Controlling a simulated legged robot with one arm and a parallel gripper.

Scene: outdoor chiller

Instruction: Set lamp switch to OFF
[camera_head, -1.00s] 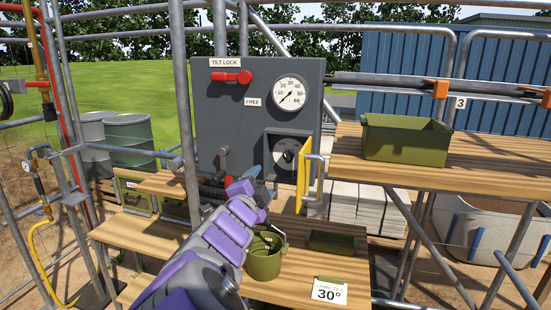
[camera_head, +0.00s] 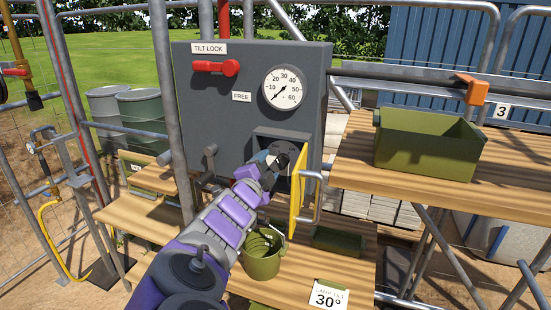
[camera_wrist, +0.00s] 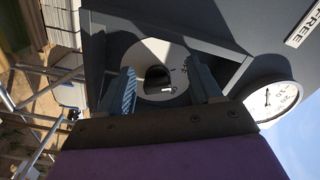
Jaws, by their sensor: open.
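The lamp switch appears to be the dark knob on a round pale dial (camera_wrist: 150,52) inside a square recess in the grey panel (camera_head: 240,115). In the wrist view the dark knob (camera_wrist: 158,77) shows between my two fingers. My gripper (camera_wrist: 166,88) is open and faces the dial, with one finger on each side of the knob; I cannot tell whether they touch it. In the head view my gripper (camera_head: 268,163) is at the recess opening and covers part of the dial.
A yellow door (camera_head: 298,190) stands open right of the recess. The panel carries a red tilt lock handle (camera_head: 216,68), a FREE label and a gauge (camera_head: 283,88). A green bucket (camera_head: 262,255) and a shelf with a green bin (camera_head: 425,140) are nearby. A pole (camera_head: 160,70) stands left.

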